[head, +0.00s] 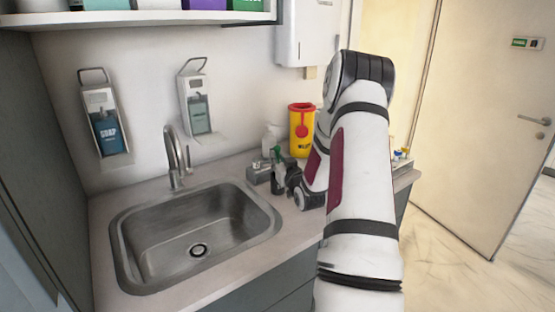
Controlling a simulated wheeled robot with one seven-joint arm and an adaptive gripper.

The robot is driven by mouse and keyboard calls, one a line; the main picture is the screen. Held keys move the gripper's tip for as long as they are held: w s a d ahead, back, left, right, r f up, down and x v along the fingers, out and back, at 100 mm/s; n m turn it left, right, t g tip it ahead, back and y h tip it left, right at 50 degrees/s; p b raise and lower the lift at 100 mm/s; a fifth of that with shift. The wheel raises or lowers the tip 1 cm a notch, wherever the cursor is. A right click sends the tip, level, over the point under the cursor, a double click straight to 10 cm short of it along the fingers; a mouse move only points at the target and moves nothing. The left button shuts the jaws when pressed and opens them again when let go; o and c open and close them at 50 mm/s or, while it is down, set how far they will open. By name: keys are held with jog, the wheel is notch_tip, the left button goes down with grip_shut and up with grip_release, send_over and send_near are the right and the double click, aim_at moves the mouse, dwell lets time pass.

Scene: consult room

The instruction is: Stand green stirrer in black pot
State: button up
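My arm reaches over the counter to the right of the sink in the head view. My gripper (279,180) is a small dark shape at the arm's end, beside a grey box. A small green item (277,153) shows just above the gripper; it may be the green stirrer, but it is too small to be sure. Whether the fingers are open or closed around it cannot be made out. I cannot make out the black pot as a separate thing; dark parts near the gripper blend together, and my arm hides part of the counter.
The steel sink (195,240) with its tap (177,155) is left of my gripper. A grey box (258,172), a pale bottle (269,139) and a yellow bin with a red lid (302,130) stand near the wall. The counter front beside the sink is bare.

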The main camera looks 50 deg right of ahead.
jog(key=shift+o, duration=1)
jog(key=v, duration=0.8)
dwell(0.4)
jog(key=w+a+r+n+g+y, duration=0.2)
jog(key=w+a+r, duration=0.3)
jog(key=a, duration=0.4)
jog(key=s+a+r+n+g+y, duration=0.25)
jog(key=a+r, duration=0.25)
jog(key=a, duration=0.7)
jog(key=s+a+r+g+y, duration=0.1)
jog(key=s+a+g+y, duration=0.1)
jog(key=s+a, duration=0.8)
jog(key=s+a+r+n+g+y, duration=0.1)
jog(key=s+a+g, duration=0.3)
jog(key=s+a, duration=0.7)
jog(key=s+r+y, duration=0.1)
jog(key=s, duration=0.2)
jog(key=shift+g, duration=0.25)
